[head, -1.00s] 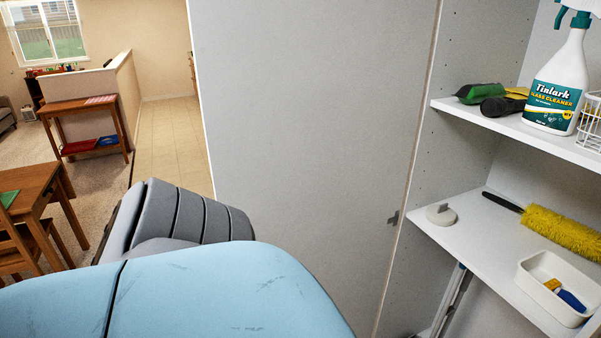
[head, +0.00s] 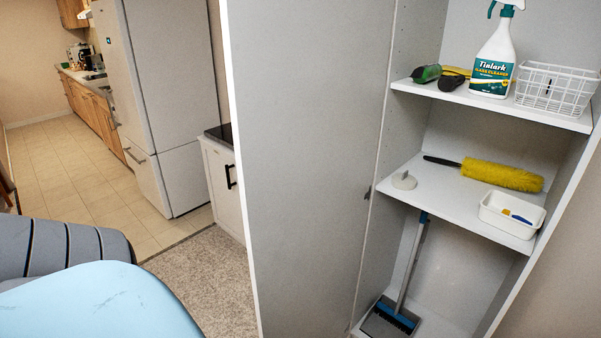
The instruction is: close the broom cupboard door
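The broom cupboard door (head: 296,150) is a tall, plain light-grey panel, standing open. It is hinged along its right edge to the cupboard's left side wall, with a dark hinge (head: 367,193) showing. Its free edge is on the left. The cupboard interior (head: 447,145) is exposed to the right of the door. Part of my arm, blue and grey, fills the lower left, left of the door and apart from it in the picture. Neither of my grippers is in view.
The cupboard shelves (head: 428,199) hold a spray bottle (head: 494,62), a wire basket (head: 555,90), a yellow duster (head: 502,175) and a white tray (head: 511,214). A broom (head: 390,318) stands at the bottom. A fridge (head: 165,100) and white cabinet (head: 222,185) stand left of the door. Carpet (head: 205,270) between is clear.

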